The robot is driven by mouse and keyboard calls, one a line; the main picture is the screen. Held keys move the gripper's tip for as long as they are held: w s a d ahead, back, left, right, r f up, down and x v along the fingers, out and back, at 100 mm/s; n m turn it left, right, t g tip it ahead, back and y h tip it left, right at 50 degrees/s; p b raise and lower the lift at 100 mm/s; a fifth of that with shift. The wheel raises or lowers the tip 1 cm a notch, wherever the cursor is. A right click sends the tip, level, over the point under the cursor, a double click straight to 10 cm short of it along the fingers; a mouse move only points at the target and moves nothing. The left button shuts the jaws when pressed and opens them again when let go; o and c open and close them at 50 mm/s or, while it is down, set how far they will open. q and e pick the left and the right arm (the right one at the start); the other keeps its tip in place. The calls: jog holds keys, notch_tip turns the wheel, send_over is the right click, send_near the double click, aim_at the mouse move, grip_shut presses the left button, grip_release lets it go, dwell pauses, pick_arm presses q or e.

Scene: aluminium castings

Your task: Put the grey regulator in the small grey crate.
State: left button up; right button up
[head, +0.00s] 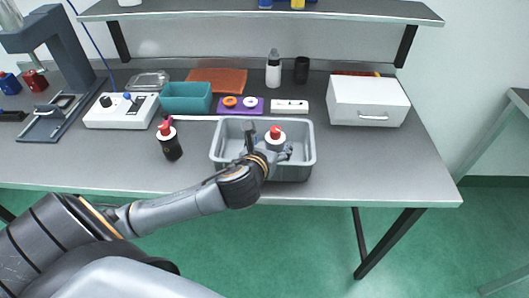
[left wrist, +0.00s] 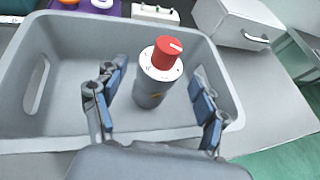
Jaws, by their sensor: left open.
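The grey regulator (head: 275,142), with a white collar and a red knob, is inside the small grey crate (head: 308,165) near the front of the bench. In the left wrist view the regulator (left wrist: 151,90) stands about upright within the walls of the crate (left wrist: 42,70), seemingly on its floor. My left gripper (head: 268,146) reaches into the crate from the front. Its two blue-padded fingers (left wrist: 160,95) are spread on either side of the regulator, with visible gaps to it. My right gripper is not in view.
A dark regulator (head: 170,144) with a red knob stands left of the crate. Behind are a teal bin (head: 187,97), a purple holder (head: 240,107) and a white power strip (head: 289,106). A white drawer box (head: 368,103) is at right. The bench's front right is clear.

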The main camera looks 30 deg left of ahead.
pick_arm(q)
jog(key=v, duration=0.8)
jog(key=shift+s, duration=0.1)
